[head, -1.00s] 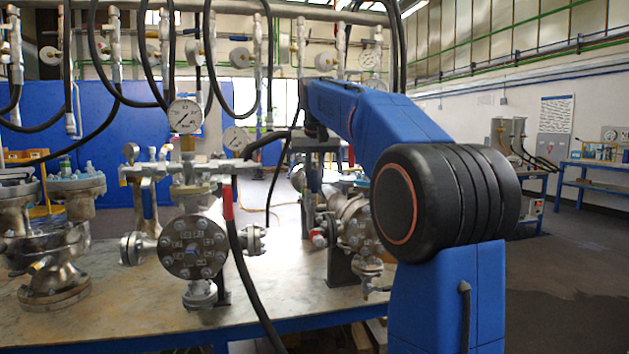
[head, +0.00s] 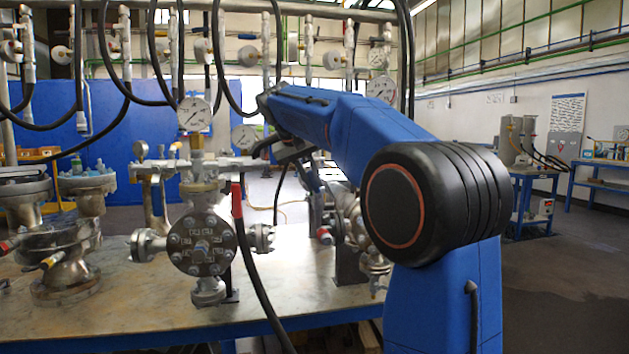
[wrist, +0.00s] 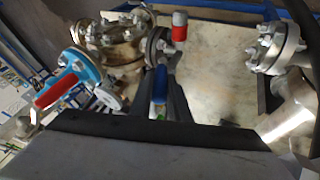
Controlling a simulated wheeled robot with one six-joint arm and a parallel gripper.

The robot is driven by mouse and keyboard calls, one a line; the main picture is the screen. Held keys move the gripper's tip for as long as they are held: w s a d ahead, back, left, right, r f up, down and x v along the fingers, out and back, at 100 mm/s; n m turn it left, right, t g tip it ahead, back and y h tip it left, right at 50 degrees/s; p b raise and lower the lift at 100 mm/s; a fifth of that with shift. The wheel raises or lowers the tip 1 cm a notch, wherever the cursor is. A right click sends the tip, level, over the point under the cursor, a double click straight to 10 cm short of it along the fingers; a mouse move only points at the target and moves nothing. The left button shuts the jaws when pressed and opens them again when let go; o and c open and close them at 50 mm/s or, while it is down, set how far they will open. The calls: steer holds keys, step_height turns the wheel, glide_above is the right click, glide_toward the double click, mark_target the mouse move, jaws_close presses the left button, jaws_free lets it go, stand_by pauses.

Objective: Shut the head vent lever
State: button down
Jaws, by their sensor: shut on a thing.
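My gripper (wrist: 164,98) is shut on a blue-sleeved handle (wrist: 160,84), which looks like the vent lever. The handle shows between the two dark fingers in the wrist view, close to a flanged fitting (wrist: 157,46). In the head view my gripper (head: 313,182) is tilted beside the right-hand flanged vessel (head: 350,214), behind my blue arm. The lever's pivot and exact angle are hidden. A red-ended part (wrist: 180,26) stands just beyond the fingers.
A flanged vessel (head: 202,240) with a pressure gauge (head: 194,114) stands left of my gripper. More flanged vessels (head: 60,250) stand at the bench's left. In the wrist view, a red-handled blue valve (wrist: 87,68) is at left.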

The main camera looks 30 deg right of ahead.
steer(key=c, duration=1.7)
jaws_free()
steer(key=shift+o, duration=0.2)
steer(key=v, duration=1.7)
steer(key=shift+r, duration=0.2)
